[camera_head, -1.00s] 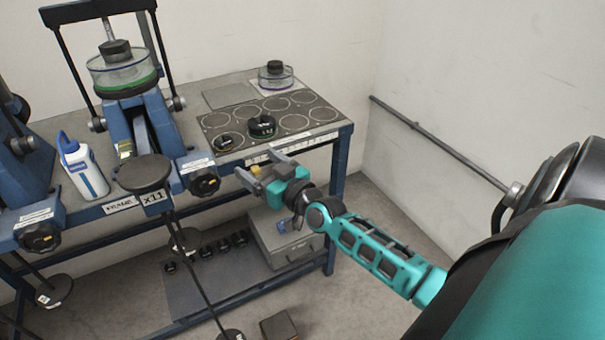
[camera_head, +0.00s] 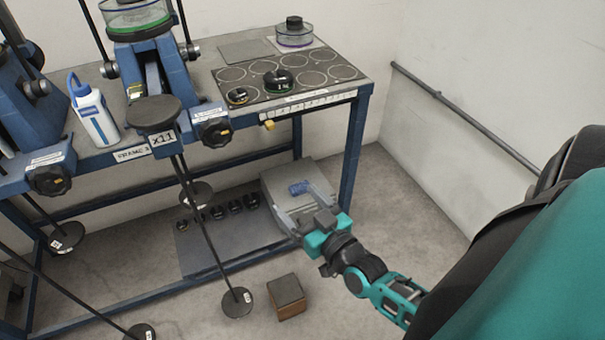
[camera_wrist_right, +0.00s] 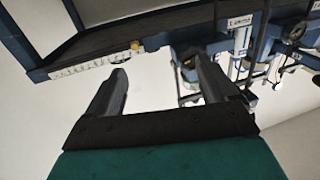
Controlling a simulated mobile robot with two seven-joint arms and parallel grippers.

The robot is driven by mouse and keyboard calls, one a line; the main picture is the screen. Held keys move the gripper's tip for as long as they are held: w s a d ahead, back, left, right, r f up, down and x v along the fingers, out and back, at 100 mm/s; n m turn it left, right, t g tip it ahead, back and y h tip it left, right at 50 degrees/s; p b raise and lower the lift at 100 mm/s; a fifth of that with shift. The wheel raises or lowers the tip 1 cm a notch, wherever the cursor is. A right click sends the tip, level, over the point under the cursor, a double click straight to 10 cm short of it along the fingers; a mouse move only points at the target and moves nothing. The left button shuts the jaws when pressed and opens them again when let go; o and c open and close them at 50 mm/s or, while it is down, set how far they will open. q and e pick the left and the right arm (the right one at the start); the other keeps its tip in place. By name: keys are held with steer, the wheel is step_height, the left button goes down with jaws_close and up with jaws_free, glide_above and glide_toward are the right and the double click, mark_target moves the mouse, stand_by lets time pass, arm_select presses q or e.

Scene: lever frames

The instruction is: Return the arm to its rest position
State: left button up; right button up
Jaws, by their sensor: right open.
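My right gripper (camera_head: 318,215) is open and empty. In the head view it hangs low in front of the bench, over the grey box on the lower shelf in the picture. In the right wrist view its two fingers (camera_wrist_right: 165,85) stand apart with nothing between them, and the bench edge shows beyond them. My right arm comes in from the lower right of the head view. My left gripper is not in view.
The blue bench (camera_head: 362,110) carries a mat with printed circles (camera_head: 318,62), black weights (camera_head: 279,83) and a white bottle (camera_head: 98,125). Below are a grey box (camera_head: 318,178) and a brown block (camera_head: 288,296). A wall rail (camera_head: 470,122) runs at right. Floor between bench and wall is clear.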

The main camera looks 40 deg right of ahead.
steer(key=shift+s+a+f, duration=0.2)
steer(key=shift+s+f, duration=0.1)
steer(key=shift+s, duration=0.35)
steer(key=s+a+f+n+g+y+p, duration=0.2)
steer(key=s+a+f+n+g, duration=0.1)
steer(key=s+a+f+g, duration=0.2)
steer(key=s+a+g, duration=0.2)
steer(key=a, duration=0.2)
steer(key=shift+f, duration=0.35)
steer(key=shift+a, duration=0.1)
